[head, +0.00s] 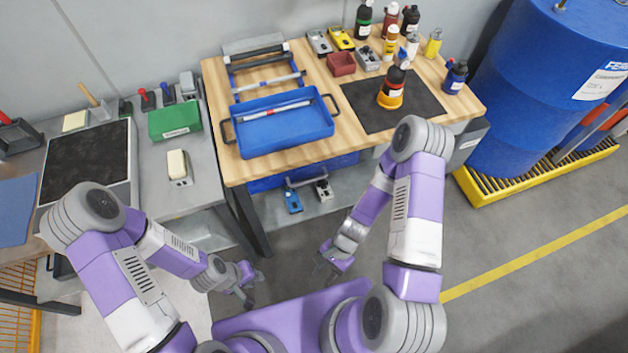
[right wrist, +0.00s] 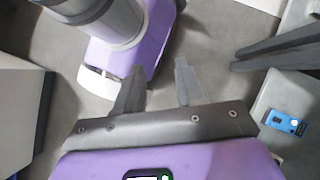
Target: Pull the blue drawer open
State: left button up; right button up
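A blue drawer (head: 265,184) shows as a strip below the front edge of the wooden tabletop; the table hides most of it. A grey bar, perhaps its handle, shows at its front. A separate blue tray (head: 262,140) with dark side handles lies on the table and holds a light rod. My left gripper (head: 256,289) is low, in front of the table, apart from the drawer, and looks open and empty. My right gripper (head: 325,272) is also low in front of the table; the right wrist view shows its fingers (right wrist: 158,70) apart with nothing between them.
A lower shelf holds a blue device (head: 292,201) and a grey device (head: 323,189). The wooden table (head: 235,168) carries bottles and a dark mat (head: 365,110). A grey bench stands left. A blue drum (head: 535,75) on a yellow pallet stands right. Floor before the table is clear.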

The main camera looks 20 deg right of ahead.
jog(key=w+r+m+t+y, duration=0.5)
jog(key=w+m+y, duration=0.4)
jog(key=m, duration=1)
jog(key=w+d+r+m+t+p, duration=0.1)
jog(key=w+d+r+m+t, duration=0.4)
jog(key=w+d+m+t, duration=0.55)
jog(key=w+a+m+t, duration=0.1)
jog(key=w+a, duration=0.4)
jog(key=a, duration=0.1)
jog(key=shift+w+a+r+m, duration=0.15)
jog(key=shift+w+r+m, duration=0.1)
jog(key=shift+m, duration=0.1)
jog(key=shift+c, duration=0.5)
grip_shut()
